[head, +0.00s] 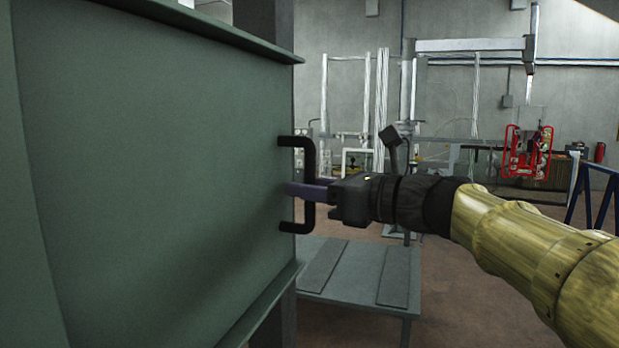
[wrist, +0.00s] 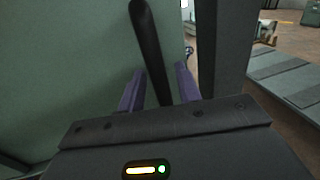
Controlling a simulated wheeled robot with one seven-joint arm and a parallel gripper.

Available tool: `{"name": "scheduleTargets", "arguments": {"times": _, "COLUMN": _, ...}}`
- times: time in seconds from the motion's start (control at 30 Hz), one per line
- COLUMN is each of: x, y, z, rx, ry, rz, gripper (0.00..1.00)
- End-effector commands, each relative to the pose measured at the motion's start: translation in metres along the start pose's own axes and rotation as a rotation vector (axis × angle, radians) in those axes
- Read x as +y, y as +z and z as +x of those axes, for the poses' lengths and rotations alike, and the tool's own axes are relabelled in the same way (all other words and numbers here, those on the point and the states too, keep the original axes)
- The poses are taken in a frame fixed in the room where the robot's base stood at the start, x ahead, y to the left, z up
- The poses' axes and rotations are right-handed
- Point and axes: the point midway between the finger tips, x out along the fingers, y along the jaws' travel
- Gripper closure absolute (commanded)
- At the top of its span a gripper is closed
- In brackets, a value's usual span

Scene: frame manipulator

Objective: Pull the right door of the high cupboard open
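A grey-green cupboard door (head: 150,170) fills the left of the head view and also shows in the wrist view (wrist: 60,70). It looks closed. Its black bow-shaped handle (head: 309,160) stands upright near the panel's right edge. In the wrist view the handle's bar (wrist: 148,40) runs down between the purple fingers. My gripper (head: 292,189) reaches in from the right at mid-height of the handle. In the wrist view my gripper (wrist: 159,68) has a finger on each side of the bar, with narrow gaps visible. The fingers look open around it.
Ledges (head: 190,28) stick out above and below the door. A dark post (head: 265,25) stands behind its right edge. A low grey table (head: 345,272) is below the gripper. The floor to the right (head: 470,310) is clear.

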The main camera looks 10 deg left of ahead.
Motion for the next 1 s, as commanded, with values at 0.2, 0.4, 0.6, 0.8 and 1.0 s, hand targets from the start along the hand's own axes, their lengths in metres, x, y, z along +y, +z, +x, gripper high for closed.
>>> {"name": "scheduleTargets", "arguments": {"times": 0.2, "x": 0.0002, "y": -0.0006, "z": 0.0046, "rx": 0.0, "ry": 0.0, "rz": 0.0, "gripper": 0.66}}
{"name": "scheduleTargets", "arguments": {"times": 0.4, "x": 0.0002, "y": -0.0005, "z": 0.0042, "rx": 0.0, "ry": 0.0, "rz": 0.0, "gripper": 0.84}}
{"name": "scheduleTargets", "arguments": {"times": 0.6, "x": -0.0003, "y": -0.0006, "z": 0.0038, "rx": 0.001, "ry": -0.001, "rz": 0.0, "gripper": 1.0}}
{"name": "scheduleTargets", "arguments": {"times": 0.8, "x": 0.0004, "y": -0.0008, "z": 0.0044, "rx": 0.001, "ry": 0.001, "rz": 0.0, "gripper": 1.0}}
{"name": "scheduleTargets", "arguments": {"times": 1.0, "x": 0.0002, "y": -0.0015, "z": 0.0049, "rx": 0.002, "ry": 0.0, "rz": 0.001, "gripper": 1.0}}
